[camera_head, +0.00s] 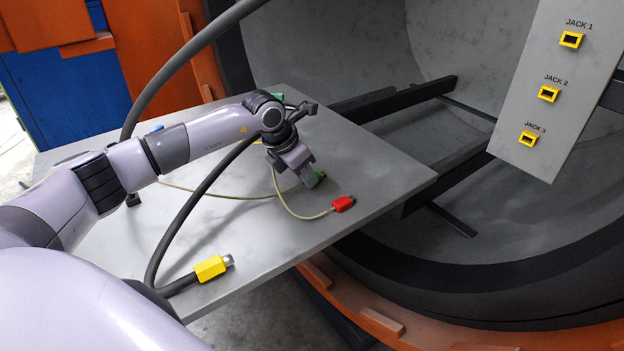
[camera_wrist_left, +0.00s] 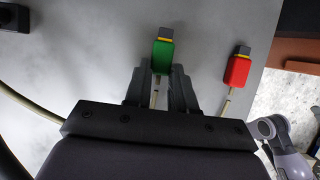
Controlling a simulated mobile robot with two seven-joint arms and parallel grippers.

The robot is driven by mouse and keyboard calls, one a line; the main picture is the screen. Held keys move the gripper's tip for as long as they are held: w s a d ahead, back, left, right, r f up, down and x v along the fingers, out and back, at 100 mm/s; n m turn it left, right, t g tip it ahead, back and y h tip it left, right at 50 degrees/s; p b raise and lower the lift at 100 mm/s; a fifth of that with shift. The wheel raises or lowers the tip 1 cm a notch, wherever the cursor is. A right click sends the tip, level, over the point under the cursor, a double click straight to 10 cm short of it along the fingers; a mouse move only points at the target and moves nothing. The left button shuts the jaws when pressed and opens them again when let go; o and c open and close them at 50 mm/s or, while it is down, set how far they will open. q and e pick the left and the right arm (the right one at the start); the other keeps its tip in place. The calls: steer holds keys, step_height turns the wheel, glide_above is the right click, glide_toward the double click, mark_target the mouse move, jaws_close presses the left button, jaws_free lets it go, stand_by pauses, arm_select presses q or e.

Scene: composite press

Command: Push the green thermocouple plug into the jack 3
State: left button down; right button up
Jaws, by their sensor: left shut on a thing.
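My left gripper (camera_head: 313,181) is low over the grey table and shut on the green thermocouple plug (camera_head: 321,175). In the left wrist view the green plug (camera_wrist_left: 162,57) sits between the two fingers (camera_wrist_left: 162,76), its metal end pointing away from the palm. Its pale cable runs back under the gripper. Whether the plug still touches the table, I cannot tell. Jack 3 (camera_head: 528,139) is a yellow-framed dark slot, the lowest on the grey panel at the right, well apart from the plug. My right gripper is not in view.
A red plug (camera_head: 343,204) lies near the table's (camera_head: 395,180) right edge; it also shows in the left wrist view (camera_wrist_left: 237,70). A yellow connector (camera_head: 211,268) on a thick black cable lies at the front. Jack 1 (camera_head: 571,40) and jack 2 (camera_head: 548,94) are above jack 3. Dark rails cross the open vessel.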

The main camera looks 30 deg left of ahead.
arm_select(q)
steer(key=shift+r, duration=0.3)
steer(key=shift+r, duration=0.1)
stand_by(0.3)
steer(key=shift+r+p, duration=1.3)
steer(key=shift+r, duration=0.1)
steer(key=shift+r+p, duration=0.8)
steer(key=shift+r, duration=0.25)
steer(key=c, duration=1.7)
jaws_free()
jaws_close()
